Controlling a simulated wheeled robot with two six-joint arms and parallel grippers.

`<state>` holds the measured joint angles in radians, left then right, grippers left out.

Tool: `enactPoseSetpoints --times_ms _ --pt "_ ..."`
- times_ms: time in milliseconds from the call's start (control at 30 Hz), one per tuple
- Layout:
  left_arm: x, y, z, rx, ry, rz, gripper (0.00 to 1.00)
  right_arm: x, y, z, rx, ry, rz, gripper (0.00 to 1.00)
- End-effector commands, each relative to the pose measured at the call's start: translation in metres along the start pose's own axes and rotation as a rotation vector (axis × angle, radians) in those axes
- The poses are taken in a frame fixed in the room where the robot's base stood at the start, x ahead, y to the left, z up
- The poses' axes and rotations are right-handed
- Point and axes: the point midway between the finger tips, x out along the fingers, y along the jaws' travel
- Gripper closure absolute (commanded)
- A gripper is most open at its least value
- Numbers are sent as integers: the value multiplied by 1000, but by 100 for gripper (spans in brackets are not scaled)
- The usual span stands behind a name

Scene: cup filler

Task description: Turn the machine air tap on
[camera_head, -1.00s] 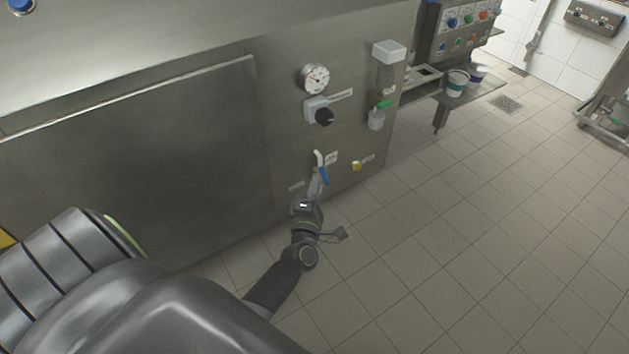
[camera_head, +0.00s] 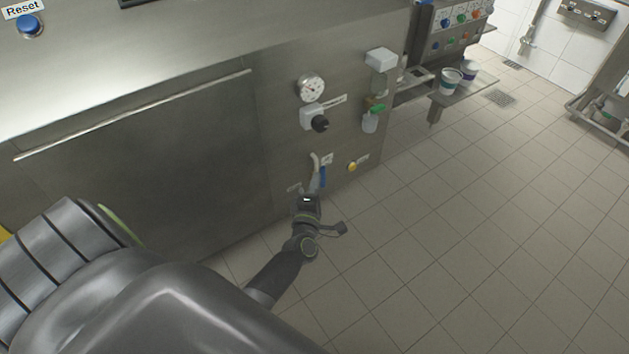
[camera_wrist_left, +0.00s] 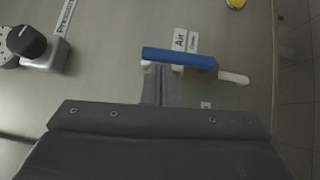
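The air tap has a blue lever handle (camera_head: 323,176) and a white pipe end (camera_head: 315,161), low on the machine's steel front. The handle points down along the panel in the head view. In the left wrist view the blue handle (camera_wrist_left: 180,57) lies across the picture beside the "Air" label (camera_wrist_left: 180,40). My left gripper (camera_head: 314,186) is at the handle. In the wrist view its fingers (camera_wrist_left: 158,82) look closed together, with their tips at the handle's edge near its free end. Whether they touch it I cannot tell. My right gripper is out of view.
A pressure gauge (camera_head: 311,87) and a black knob (camera_head: 320,123) sit above the tap. A yellow button (camera_head: 352,167) is to its right, and a green-handled valve (camera_head: 376,107) is higher up. The tiled floor (camera_head: 470,220) to the right is clear.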

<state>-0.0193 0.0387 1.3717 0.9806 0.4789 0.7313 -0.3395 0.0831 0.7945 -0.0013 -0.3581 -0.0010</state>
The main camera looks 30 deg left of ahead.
Motion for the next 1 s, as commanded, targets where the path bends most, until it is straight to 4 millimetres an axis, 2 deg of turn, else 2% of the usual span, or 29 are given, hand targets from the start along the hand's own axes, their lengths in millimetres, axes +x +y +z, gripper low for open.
enactPoseSetpoints --times_ms 533,1000 --pt "2 1 2 -1 0 1 100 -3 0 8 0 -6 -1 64" --pt "1 1 2 0 -1 0 100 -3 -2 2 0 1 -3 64"
